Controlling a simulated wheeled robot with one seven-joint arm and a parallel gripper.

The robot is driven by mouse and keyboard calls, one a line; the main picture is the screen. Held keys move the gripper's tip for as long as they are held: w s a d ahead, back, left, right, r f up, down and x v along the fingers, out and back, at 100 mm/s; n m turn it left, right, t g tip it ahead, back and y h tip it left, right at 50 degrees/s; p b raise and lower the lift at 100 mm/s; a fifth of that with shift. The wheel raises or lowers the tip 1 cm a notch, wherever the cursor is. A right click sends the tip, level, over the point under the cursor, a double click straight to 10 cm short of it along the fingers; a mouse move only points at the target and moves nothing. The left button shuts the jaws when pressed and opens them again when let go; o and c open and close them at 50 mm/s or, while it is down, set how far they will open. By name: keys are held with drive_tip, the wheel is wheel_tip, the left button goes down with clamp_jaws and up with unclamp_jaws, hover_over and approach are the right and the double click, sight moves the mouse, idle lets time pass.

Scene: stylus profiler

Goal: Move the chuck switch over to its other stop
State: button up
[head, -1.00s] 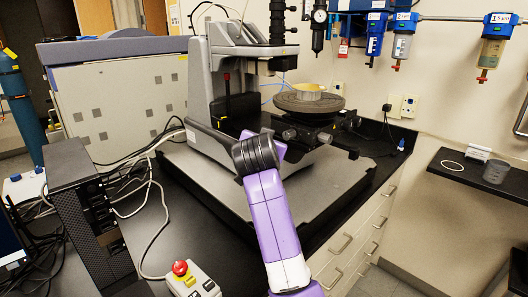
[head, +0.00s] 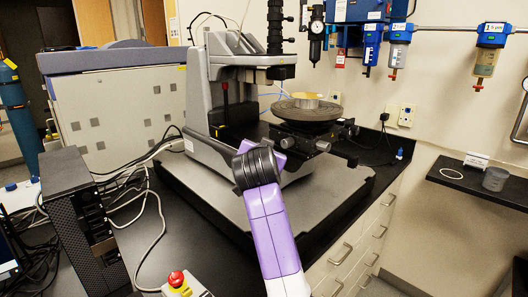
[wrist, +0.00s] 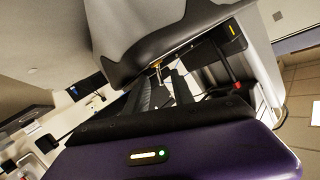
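The chuck switch looks to be the small brass lever (wrist: 157,68) under the profiler's grey housing in the wrist view. It is small, and I cannot tell which stop it rests at. My gripper (wrist: 163,78) has its two dark ribbed fingers apart. They point up toward the lever, which shows near the fingertips. I cannot tell whether they touch it. In the head view the stylus profiler (head: 208,85) stands on the bench, and its round chuck stage (head: 300,112) carries a yellowish ring. My fingers and the switch are hidden there behind my purple arm.
A black computer tower (head: 85,220) and loose cables stand left of the profiler. A red emergency-stop button (head: 176,279) is at the front. The profiler's grey base plate (head: 325,195) is mostly bare. Blue-topped filters (head: 398,40) hang on the wall. A dark shelf (head: 470,182) is at right.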

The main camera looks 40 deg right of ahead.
drive_tip(key=b+v, duration=0.1)
drive_tip(key=v, duration=0.6)
drive_tip(key=shift+s+a, duration=0.25)
drive_tip(key=shift+a, duration=0.05)
idle(0.3)
